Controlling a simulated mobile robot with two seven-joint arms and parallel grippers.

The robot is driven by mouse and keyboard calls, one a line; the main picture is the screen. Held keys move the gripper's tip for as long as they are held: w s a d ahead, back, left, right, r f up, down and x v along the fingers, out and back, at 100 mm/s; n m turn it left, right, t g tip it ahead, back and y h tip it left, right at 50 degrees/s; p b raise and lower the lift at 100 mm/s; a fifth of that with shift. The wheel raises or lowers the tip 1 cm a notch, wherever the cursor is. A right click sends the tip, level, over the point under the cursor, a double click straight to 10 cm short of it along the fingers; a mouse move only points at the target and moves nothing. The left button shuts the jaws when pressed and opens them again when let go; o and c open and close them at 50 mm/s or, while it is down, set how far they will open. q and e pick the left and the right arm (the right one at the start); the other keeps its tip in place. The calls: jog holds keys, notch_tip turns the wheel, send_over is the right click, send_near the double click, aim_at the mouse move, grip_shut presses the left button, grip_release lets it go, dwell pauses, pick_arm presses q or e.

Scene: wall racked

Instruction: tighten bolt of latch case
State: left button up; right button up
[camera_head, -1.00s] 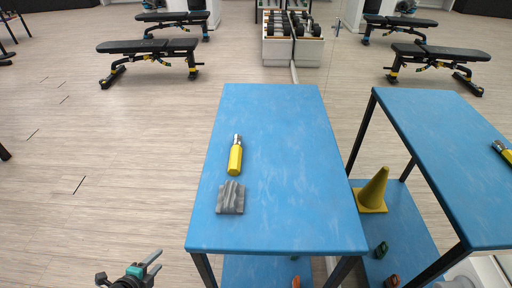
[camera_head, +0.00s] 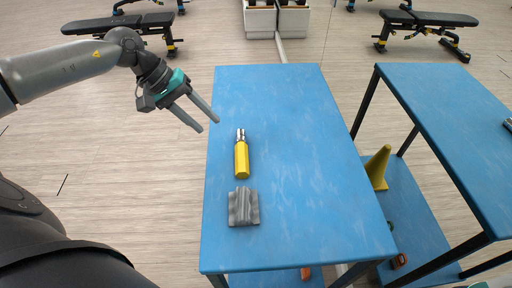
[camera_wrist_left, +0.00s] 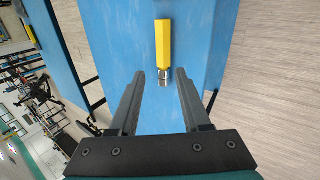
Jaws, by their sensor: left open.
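A yellow-handled tool (camera_head: 242,158) with a short metal tip lies on the blue table, its tip towards the far end. A grey ridged block (camera_head: 243,207) lies just nearer than its handle; I cannot tell whether this is the latch case. No bolt can be made out. My left gripper (camera_head: 207,120) is open and empty, up and to the left of the tool, by the table's left edge. In the left wrist view the tool (camera_wrist_left: 163,46) shows beyond the gap between the open fingers (camera_wrist_left: 157,98), metal end towards me. My right gripper is not in view.
The blue table (camera_head: 300,150) is mostly bare right of the tool. It stands beside a mirror that repeats the table and a yellow cone (camera_head: 378,167). Workout benches (camera_head: 118,24) stand far off on the wood floor.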

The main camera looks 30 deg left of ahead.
aim_at(238, 156)
pick_arm(q)
jog(key=shift+m, duration=0.4)
jog(key=x, duration=1.4)
jog(key=shift+w+a+f, duration=0.1)
jog(key=shift+a+f, duration=0.05)
jog(key=shift+f, duration=0.4)
jog(key=shift+c, duration=0.3)
